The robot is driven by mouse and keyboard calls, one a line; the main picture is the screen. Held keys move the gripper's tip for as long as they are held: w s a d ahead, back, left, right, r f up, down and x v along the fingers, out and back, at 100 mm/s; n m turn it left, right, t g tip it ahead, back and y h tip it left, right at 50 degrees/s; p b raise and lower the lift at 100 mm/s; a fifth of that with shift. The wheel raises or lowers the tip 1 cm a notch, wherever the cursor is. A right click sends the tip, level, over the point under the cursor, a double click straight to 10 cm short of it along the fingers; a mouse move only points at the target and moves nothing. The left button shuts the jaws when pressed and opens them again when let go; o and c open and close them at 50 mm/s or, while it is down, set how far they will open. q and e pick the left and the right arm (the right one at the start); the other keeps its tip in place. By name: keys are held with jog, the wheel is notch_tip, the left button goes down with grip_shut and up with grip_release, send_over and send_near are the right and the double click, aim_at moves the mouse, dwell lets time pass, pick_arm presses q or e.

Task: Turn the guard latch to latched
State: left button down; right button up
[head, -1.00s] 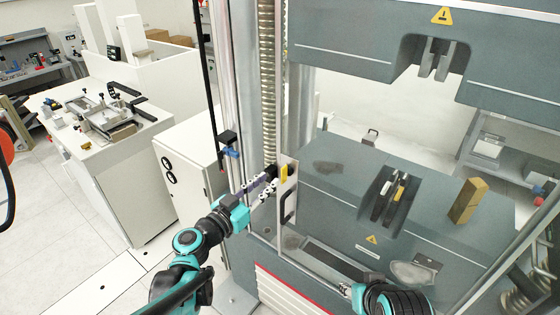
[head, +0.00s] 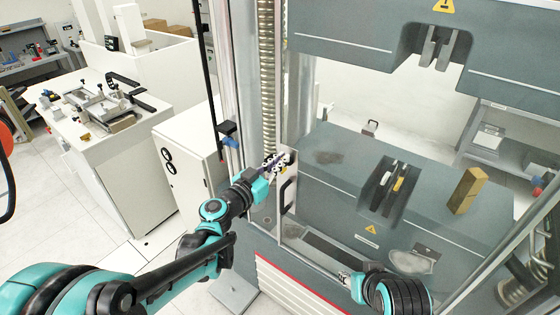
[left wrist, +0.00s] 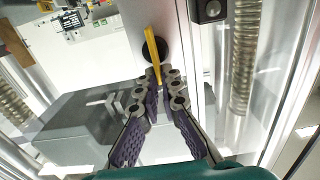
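The guard latch shows in the left wrist view as a narrow yellow lever (left wrist: 155,62) on a round black hub, fixed to the pale guard frame (left wrist: 186,50). The lever runs nearly straight down the picture, slightly tilted. My left gripper (left wrist: 160,82) has its two purple-padded fingers apart, with the lever's lower end between or just in front of the tips; contact cannot be told. In the head view my left gripper (head: 273,163) is at the guard frame's edge and mostly hides the latch. My right gripper (head: 345,277) is low at the machine's front; its fingers are too small to read.
The grey testing machine (head: 330,195) has a black guard handle (head: 288,193) just below the latch. A brass-coloured block (head: 467,191) stands on its bed. A white cabinet (head: 190,165) and a bench with a fixture (head: 105,105) are to the left.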

pick_arm(q)
jog(key=shift+a+n, duration=0.1)
jog(key=shift+n, duration=0.3)
jog(key=shift+w+a+f+n+b, duration=0.35)
jog(key=shift+n+b, duration=0.65)
jog(key=shift+n, duration=1.85)
jog(key=shift+w+a+f+n+b, duration=0.25)
jog(key=shift+f+n+b, duration=0.5)
jog(key=shift+n, duration=2.05)
jog(key=shift+w+a+f+n+b, duration=0.25)
jog(key=shift+n+b, duration=0.95)
jog(key=shift+n, duration=1.65)
jog(key=shift+s+a, duration=0.1)
jog(key=shift+a, duration=0.05)
jog(key=c, duration=1.7)
grip_release()
jog(key=v, duration=1.2)
